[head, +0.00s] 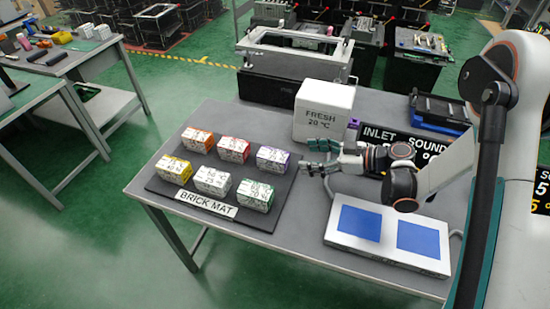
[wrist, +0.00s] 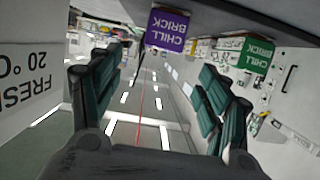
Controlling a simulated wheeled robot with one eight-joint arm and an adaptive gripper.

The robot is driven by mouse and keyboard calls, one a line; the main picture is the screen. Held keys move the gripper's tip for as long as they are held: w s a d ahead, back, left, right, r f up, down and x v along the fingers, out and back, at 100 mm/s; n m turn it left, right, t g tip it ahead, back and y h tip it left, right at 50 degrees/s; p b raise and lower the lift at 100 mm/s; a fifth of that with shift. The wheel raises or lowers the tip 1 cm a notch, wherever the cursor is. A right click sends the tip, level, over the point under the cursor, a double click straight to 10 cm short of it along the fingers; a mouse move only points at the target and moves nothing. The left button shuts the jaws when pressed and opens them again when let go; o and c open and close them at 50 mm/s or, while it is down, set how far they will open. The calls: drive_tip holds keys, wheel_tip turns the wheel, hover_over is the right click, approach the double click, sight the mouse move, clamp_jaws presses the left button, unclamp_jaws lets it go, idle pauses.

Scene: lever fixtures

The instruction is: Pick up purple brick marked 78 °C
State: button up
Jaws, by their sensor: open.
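The purple brick (head: 273,159) lies at the back right corner of the black brick mat (head: 165,190). Its written top marking is too small to read. In the wrist view the purple brick (wrist: 170,31) is at the top centre, with CHILL BRICK upside down on its side. My gripper (head: 309,157) is open and empty, just right of the purple brick and apart from it. In the wrist view its two green-padded fingers (wrist: 160,72) stand wide apart, with the purple brick above and beyond the gap.
Green (head: 257,195), white (head: 212,181), yellow (head: 174,169), orange (head: 197,139) and red (head: 234,149) bricks share the mat. A white FRESH 20 °C box (head: 323,112) stands behind my gripper. A white panel with blue squares (head: 388,235) lies in front right.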

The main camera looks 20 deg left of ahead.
sight(273, 154)
drive_tip(key=b+x, duration=0.1)
drive_tip(key=x, duration=0.6)
drive_tip(key=shift+a+f+b, duration=0.15)
drive_tip(key=shift+a+b, duration=0.15)
drive_tip(key=shift+b, duration=0.1)
drive_tip(key=shift+b+x, duration=1.2)
drive_tip(key=shift+x, duration=1.5)
drive_tip(key=shift+c, duration=0.2)
drive_tip(key=c, duration=1.3)
